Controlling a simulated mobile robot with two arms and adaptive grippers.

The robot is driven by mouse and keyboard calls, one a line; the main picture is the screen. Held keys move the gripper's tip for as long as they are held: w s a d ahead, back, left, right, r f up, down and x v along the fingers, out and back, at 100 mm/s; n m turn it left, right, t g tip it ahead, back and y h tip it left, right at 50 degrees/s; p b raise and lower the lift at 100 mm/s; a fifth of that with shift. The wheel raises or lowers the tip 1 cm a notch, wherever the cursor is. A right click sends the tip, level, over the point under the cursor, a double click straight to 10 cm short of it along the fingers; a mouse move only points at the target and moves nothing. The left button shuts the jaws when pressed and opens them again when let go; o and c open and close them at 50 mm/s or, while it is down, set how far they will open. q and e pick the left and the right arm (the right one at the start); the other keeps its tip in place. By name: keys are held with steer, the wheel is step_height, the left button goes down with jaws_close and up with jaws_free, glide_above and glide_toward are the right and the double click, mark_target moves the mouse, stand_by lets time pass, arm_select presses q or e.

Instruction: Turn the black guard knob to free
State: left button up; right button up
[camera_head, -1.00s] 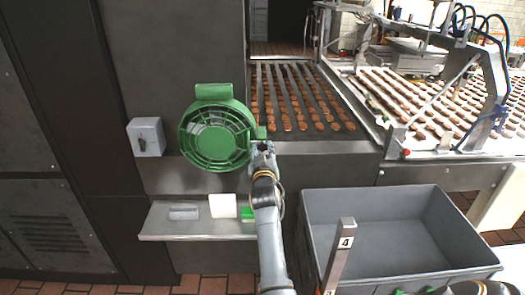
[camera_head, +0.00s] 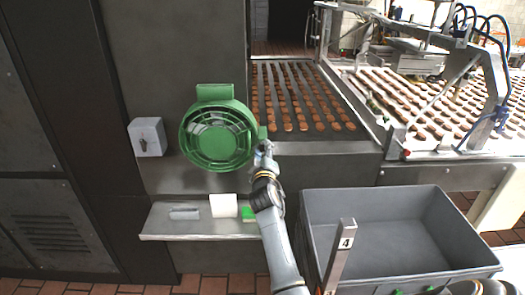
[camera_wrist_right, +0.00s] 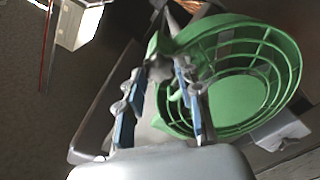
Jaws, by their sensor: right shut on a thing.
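The round green guard (camera_head: 218,104) with its ring-shaped grille is on the dark machine front, left of the biscuit rows. My right gripper (camera_head: 264,148) is at the guard's lower right edge. In the right wrist view my right gripper (camera_wrist_right: 160,74) has its two blue-sided fingers on either side of a small dark grey part, which looks like the knob (camera_wrist_right: 159,67), beside the green guard (camera_wrist_right: 283,42). The gripper is shut on it. In the head view the knob is hidden by the gripper, and its turn position cannot be told. My left gripper is not in view.
A metal shelf (camera_head: 160,226) below the guard holds a white block (camera_head: 223,206), a grey piece (camera_head: 184,214) and a green piece (camera_head: 248,214). A grey switch box (camera_head: 147,137) is at left. A large grey bin (camera_head: 445,255) stands at right, near the post marked 4 (camera_head: 343,238).

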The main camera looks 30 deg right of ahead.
steer(key=n+p, duration=0.1)
steer(key=n, duration=0.2)
steer(key=n+p, duration=0.1)
steer(key=n, duration=0.6)
steer(key=shift+d+r+n+p, duration=0.2)
steer(key=shift+r+n+p, duration=0.1)
steer(key=shift+p, duration=0.1)
stand_by(0.3)
steer(key=o, duration=0.8)
steer(key=shift+d, duration=0.1)
steer(key=shift+o, duration=0.4)
steer(key=shift+w+d+f, duration=0.1)
steer(key=shift+f, duration=0.1)
steer(key=shift+s+a+f, duration=0.2)
steer(key=shift+s+a, duration=0.15)
steer(key=shift+a, duration=0.05)
steer(key=v, duration=1.1)
